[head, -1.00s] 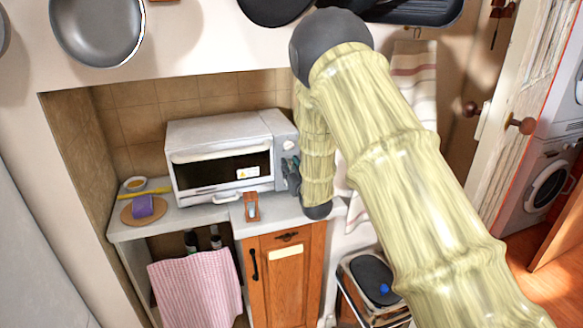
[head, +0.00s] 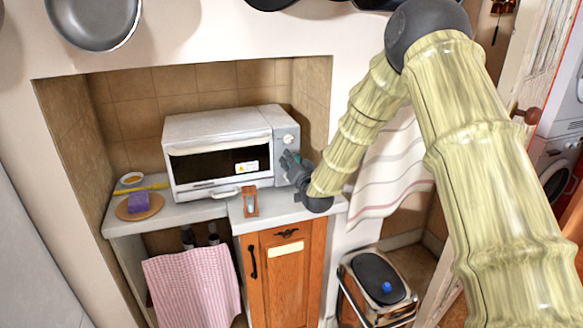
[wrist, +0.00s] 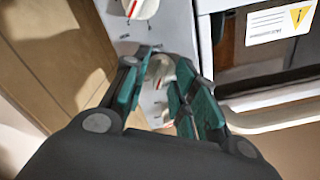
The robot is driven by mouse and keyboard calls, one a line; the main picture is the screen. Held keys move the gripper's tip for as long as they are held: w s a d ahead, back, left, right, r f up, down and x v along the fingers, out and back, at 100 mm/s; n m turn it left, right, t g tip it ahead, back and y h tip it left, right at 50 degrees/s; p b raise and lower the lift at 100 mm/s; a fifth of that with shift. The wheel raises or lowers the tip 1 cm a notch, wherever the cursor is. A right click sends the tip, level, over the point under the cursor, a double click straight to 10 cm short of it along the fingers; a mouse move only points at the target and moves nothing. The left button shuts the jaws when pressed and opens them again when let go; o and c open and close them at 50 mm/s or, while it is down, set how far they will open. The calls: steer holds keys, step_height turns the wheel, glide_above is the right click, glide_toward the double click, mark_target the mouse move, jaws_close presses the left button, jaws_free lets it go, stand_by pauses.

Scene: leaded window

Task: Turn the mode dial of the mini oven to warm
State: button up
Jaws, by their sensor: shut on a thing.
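The mini oven (head: 215,128) stands on the counter, with its control panel at the right of its door. My gripper (head: 290,165) is at the front of this panel. In the wrist view my gripper (wrist: 160,85) has its teal-padded fingers on either side of a white dial (wrist: 160,69) with a red mark, shut on it. The fingers partly cover this dial, and I cannot read its setting. Another white dial with a red pointer (wrist: 141,8) shows at the top edge of the wrist view. One more dial is partly hidden below the fingers.
The oven door handle (wrist: 275,121) runs close to my gripper in the wrist view. A small brown-framed object (head: 250,201) stands on the counter before the oven. A purple item (head: 138,202) lies on a round board at the left. A striped towel (head: 385,170) hangs at the right.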

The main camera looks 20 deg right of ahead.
steer(key=m+b, duration=0.3)
steer(key=m, duration=0.2)
steer(key=shift+d+b, duration=0.15)
steer(key=shift+b, duration=0.2)
steer(key=shift+m, duration=0.4)
steer(key=o, duration=1)
steer(key=s, duration=1.2)
steer(key=shift+d, duration=0.2)
